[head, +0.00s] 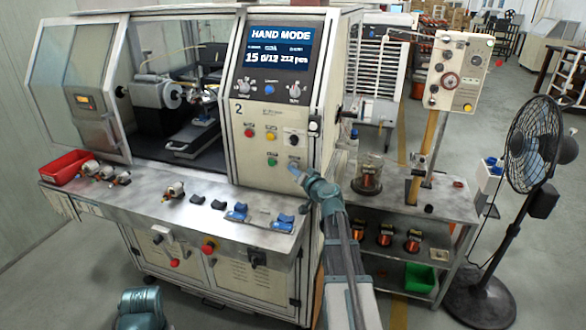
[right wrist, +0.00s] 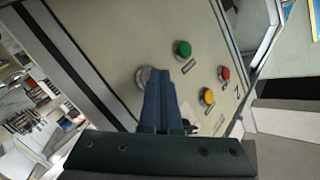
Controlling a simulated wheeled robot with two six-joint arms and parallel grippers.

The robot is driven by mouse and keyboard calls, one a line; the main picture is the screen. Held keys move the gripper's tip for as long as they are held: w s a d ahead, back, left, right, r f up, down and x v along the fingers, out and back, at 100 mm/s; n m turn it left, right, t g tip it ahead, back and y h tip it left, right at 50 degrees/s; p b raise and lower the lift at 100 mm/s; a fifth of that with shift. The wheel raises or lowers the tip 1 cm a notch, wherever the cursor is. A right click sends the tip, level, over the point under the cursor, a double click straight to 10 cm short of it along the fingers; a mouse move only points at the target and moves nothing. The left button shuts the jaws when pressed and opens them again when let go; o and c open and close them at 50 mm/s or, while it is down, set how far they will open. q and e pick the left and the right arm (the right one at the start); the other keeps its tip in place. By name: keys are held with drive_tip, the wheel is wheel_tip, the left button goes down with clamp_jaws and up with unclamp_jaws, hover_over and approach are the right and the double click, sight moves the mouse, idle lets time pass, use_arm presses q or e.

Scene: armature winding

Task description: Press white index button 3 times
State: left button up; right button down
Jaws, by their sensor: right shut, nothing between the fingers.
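The machine's control panel (head: 262,185) carries a red button (head: 249,132), a yellow button (head: 271,136), a green button (head: 271,161) and a black knob (head: 294,140). My right gripper (head: 294,168) is shut and empty, with its tips at the panel below the knob, right of the green button. In the right wrist view, a pale round button (right wrist: 142,76), by its place the white index button, shows partly behind the shut fingertips. I cannot tell whether they touch it. The display (head: 278,48) reads HAND MODE.
The machine's front ledge (head: 150,205) holds a red bin (head: 68,166), small armatures and blue pieces. A metal side table (head: 440,204) with coils stands right of my right arm. A black fan (head: 530,150) stands at the far right.

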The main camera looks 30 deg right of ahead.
drive_tip(key=shift+s+a, duration=0.55)
drive_tip(key=shift+a, duration=0.1)
idle(0.3)
drive_tip(key=s+a, duration=0.3)
drive_tip(key=shift+s+a, duration=0.15)
drive_tip(key=shift+a, duration=0.25)
idle(0.7)
